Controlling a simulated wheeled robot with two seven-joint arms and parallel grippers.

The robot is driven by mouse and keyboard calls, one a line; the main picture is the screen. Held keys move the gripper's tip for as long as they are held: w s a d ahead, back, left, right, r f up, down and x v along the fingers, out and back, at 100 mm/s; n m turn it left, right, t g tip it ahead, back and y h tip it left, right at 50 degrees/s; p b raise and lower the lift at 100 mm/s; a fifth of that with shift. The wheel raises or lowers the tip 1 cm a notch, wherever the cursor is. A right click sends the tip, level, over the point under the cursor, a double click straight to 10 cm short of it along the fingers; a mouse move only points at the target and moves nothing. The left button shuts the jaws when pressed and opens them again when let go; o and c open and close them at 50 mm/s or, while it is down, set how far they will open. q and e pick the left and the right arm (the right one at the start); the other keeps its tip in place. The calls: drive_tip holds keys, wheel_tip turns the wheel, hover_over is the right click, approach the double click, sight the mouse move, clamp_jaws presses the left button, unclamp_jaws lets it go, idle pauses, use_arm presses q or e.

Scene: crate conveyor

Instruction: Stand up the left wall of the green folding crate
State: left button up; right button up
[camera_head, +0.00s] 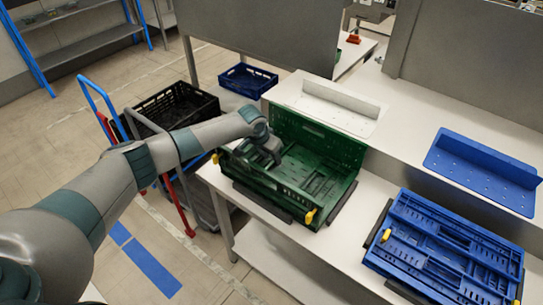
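The green folding crate (345,190) sits on the white table in the middle of the view. Its back wall (320,143) stands upright, and dark green folded panels show inside it. Yellow latches (310,216) mark its front corners. My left arm reaches in from the left, and my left gripper (274,158) points down at the crate's left side, inside the rim. The gripper and wrist hide much of the left wall, so I cannot tell whether they touch it. The fingertips are too small and dark to judge their opening. My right gripper is out of view.
A folded blue crate (450,245) with yellow latches lies to the right. A blue perforated panel (485,172) and a white panel (328,104) are on the raised surface behind. Black (172,108) and blue (248,80) crates stand beyond my arm, near a trolley.

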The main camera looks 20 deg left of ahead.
use_arm(q)
drive_tip(key=shift+w+f, duration=0.15)
drive_tip(key=shift+f, duration=0.3)
drive_tip(key=shift+c, duration=0.6)
clamp_jaws()
drive_tip(key=shift+d+r, duration=0.15)
